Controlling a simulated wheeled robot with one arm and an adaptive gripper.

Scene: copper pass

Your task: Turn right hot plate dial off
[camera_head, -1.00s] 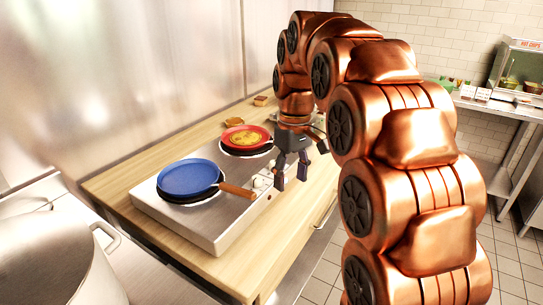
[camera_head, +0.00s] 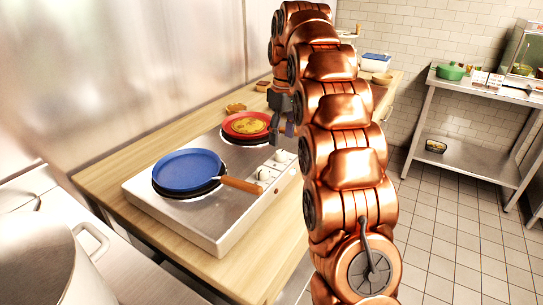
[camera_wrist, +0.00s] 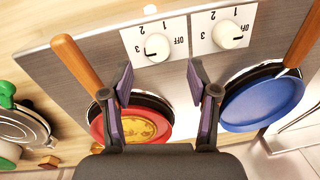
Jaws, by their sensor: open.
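In the wrist view, two white dials sit side by side on the hot plate's front panel. The dial by the red pan (camera_wrist: 157,47) has its dark mark pointing left, away from its OFF label. The other dial (camera_wrist: 231,35), by the blue pan, has its mark toward the right. In the head view, the far dial (camera_head: 281,156) is near the red pan and the near dial (camera_head: 265,174) is near the blue pan. My gripper (camera_wrist: 160,80) is open and empty, apart from both dials. It also shows, partly hidden, in the head view (camera_head: 281,131).
A blue pan (camera_head: 187,170) and a red pan (camera_head: 247,124) with yellow food rest on the steel hot plate (camera_head: 215,224). The blue pan's wooden handle (camera_head: 241,185) reaches toward the near dial. A large pot (camera_head: 91,290) stands at left. The floor at right is clear.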

